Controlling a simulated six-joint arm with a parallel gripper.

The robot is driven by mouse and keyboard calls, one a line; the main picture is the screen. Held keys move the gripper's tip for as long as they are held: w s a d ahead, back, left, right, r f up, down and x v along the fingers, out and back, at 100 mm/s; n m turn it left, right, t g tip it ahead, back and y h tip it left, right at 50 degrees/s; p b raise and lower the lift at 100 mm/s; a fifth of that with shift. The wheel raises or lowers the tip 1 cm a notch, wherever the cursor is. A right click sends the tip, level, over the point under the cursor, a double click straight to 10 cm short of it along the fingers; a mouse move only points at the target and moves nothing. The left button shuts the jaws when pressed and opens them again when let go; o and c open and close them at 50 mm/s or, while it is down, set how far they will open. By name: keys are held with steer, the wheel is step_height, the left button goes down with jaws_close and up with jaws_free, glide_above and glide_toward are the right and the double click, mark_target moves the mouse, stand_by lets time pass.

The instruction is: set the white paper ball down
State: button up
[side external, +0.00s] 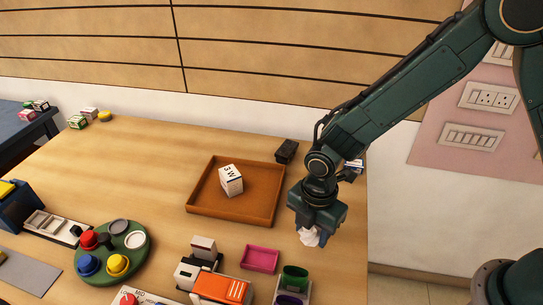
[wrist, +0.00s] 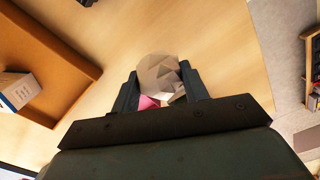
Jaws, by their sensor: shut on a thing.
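The white paper ball (side external: 309,237) is a small crumpled, faceted lump held at the tips of my gripper. In the wrist view the paper ball (wrist: 160,76) sits between the two dark fingers. My gripper (side external: 312,229) points down and is shut on the ball, near the right edge of the wooden table (side external: 340,262). It is right of the brown tray and beyond the magenta tray. The exact height of the ball above the table is hard to tell.
A brown tray (side external: 196,202) holds a white box (side external: 231,180). A magenta tray (side external: 260,259), purple and green cups (side external: 294,277), an orange item (side external: 222,288) and a green round board (side external: 130,259) lie in front. A dark object (side external: 287,151) stands behind.

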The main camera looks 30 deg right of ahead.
mark_target(310, 240)
steer(key=shift+f, duration=0.1)
steer(key=shift+f, duration=1.8)
steer(key=shift+f, duration=0.1)
steer(key=o, duration=0.9)
steer(key=shift+o, duration=0.2)
step_height(310, 240, up, 12)
steer(key=shift+f, duration=0.1)
steer(key=shift+r, duration=0.25)
